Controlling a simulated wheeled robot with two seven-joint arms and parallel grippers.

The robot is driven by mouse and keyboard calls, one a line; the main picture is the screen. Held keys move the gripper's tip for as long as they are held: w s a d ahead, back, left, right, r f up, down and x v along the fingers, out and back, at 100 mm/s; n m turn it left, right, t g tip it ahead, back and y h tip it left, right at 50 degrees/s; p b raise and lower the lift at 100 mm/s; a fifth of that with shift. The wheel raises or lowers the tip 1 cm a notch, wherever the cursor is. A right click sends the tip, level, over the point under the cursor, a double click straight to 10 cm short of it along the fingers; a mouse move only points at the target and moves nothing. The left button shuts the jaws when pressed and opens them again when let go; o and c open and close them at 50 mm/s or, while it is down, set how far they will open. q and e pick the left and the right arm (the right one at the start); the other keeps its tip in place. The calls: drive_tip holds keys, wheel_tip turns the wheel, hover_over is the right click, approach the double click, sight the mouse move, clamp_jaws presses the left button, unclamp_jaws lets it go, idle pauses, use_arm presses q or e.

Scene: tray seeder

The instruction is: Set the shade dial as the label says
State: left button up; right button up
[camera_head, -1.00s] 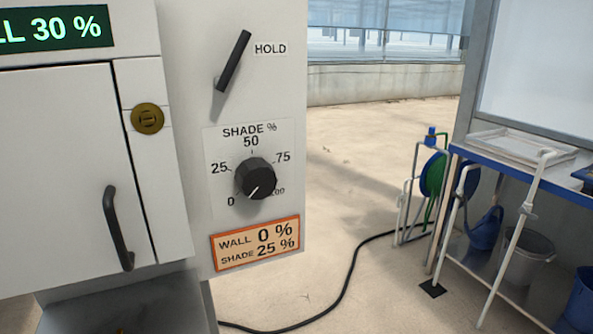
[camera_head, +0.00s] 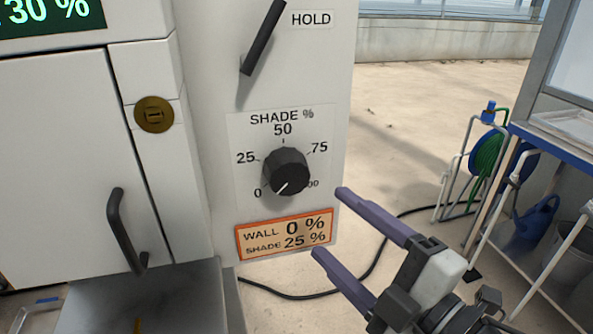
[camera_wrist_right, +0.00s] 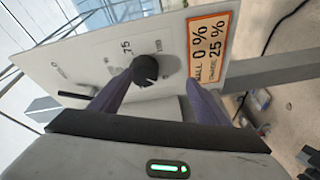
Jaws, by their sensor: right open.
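The black shade dial (camera_head: 286,172) is on the white panel. Its white mark points down and left, near the 0. The orange-framed label (camera_head: 284,235) below reads WALL 0 %, SHADE 25 %. My right gripper (camera_head: 330,222) is open and empty, in front of the panel to the lower right of the dial. In the right wrist view the dial (camera_wrist_right: 146,72) appears between the two fingers, beyond their tips, with the label (camera_wrist_right: 208,48) to the right. The fingers look apart from the dial. My left gripper is not in view.
A black lever (camera_head: 262,40) marked HOLD sits above the dial. Left are a door handle (camera_head: 124,230), a brass lock (camera_head: 154,115) and a green display (camera_head: 50,13) showing 30 %. A hose reel (camera_head: 487,155) and blue-edged bench (camera_head: 548,143) stand right. A black cable crosses the floor.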

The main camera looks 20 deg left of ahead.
sight(294, 181)
wheel_tip(294, 181, up, 4)
drive_tip(key=s+n+g, duration=0.1)
drive_tip(key=n, duration=0.4)
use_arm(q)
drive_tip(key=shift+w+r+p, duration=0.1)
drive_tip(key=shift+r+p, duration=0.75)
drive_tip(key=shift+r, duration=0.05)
use_arm(e)
drive_tip(key=x, duration=0.9)
drive_tip(key=shift+w+a+r, duration=0.1)
drive_tip(key=shift+w+a, duration=0.15)
drive_tip(key=shift+a, duration=0.05)
drive_tip(key=c, duration=1)
drive_tip(key=shift+c, duration=0.2)
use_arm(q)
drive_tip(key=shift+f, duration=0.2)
use_arm(e)
drive_tip(key=shift+m+y, duration=0.3)
